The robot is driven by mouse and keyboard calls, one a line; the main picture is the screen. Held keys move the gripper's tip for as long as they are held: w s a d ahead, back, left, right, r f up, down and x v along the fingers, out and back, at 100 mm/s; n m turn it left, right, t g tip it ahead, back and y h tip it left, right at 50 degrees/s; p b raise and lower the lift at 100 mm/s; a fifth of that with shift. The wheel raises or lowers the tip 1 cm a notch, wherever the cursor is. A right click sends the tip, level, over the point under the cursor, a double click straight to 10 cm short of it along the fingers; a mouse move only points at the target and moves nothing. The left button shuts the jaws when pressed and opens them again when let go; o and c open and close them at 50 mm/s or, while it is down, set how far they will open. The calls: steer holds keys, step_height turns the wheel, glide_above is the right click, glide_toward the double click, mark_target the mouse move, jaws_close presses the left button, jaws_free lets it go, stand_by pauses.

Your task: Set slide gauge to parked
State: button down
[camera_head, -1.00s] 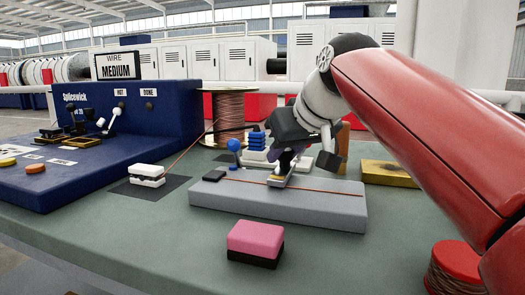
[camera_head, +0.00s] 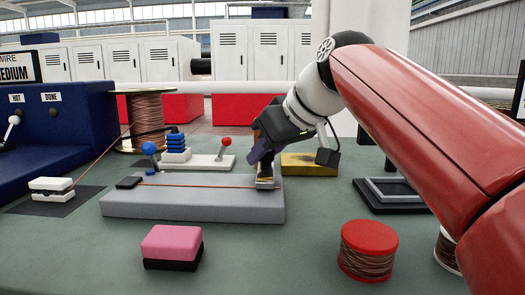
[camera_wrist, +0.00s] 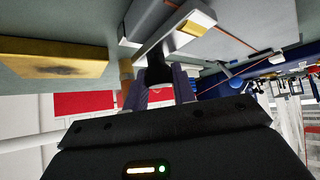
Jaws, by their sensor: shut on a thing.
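The slide gauge is a long grey block (camera_head: 190,205) on the green table, with a copper-coloured wire along its top. Its small slider (camera_head: 265,183) sits near the right end of the block, and in the wrist view it is a pale plate (camera_wrist: 172,35) with a yellow patch and a dark upright handle (camera_wrist: 157,70). My gripper (camera_head: 262,165) points down over the slider and is shut on its handle. In the wrist view the fingers (camera_wrist: 158,92) stand on both sides of the handle. The fingers and arm partly hide the slider in the head view.
A pink block (camera_head: 171,243) lies in front of the gauge, and a red-topped spool (camera_head: 368,250) at front right. Behind stand a blue-knobbed lever (camera_head: 149,149), a red-knobbed lever (camera_head: 225,142) and a yellow block (camera_head: 309,164). A dark tray (camera_head: 388,195) is at right.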

steer(key=c, duration=1.1)
jaws_free()
steer(key=shift+d, duration=0.25)
steer(key=shift+c, duration=0.2)
steer(key=p+v, duration=0.1)
steer(key=v, duration=0.6)
steer(key=shift+s+d+r, duration=0.15)
steer(key=shift+s+r, duration=0.1)
steer(key=shift+r, duration=0.05)
